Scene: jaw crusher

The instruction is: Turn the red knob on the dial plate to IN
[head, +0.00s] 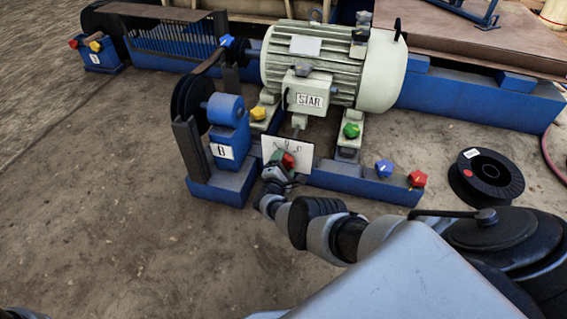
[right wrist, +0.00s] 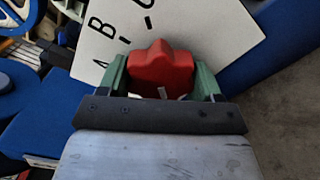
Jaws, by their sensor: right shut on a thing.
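The red knob (head: 289,160) sits on the white dial plate (head: 304,150) at the front of the motor base. In the right wrist view the knob (right wrist: 162,68) stands between the two green fingers of my right gripper (right wrist: 162,84), which is shut on it. The plate (right wrist: 205,30) there shows the letters A and B, a third letter cut off at the top edge, and dash marks. In the head view my right gripper (head: 281,169) covers the plate's lower part. I cannot read which mark the knob points to.
A pale motor (head: 325,65) with a STAR label stands behind the plate. Green (head: 351,130), yellow (head: 258,113), blue (head: 384,168) and another red knob (head: 417,179) sit nearby. A black reel (head: 486,176) lies at right. The ground at left is clear.

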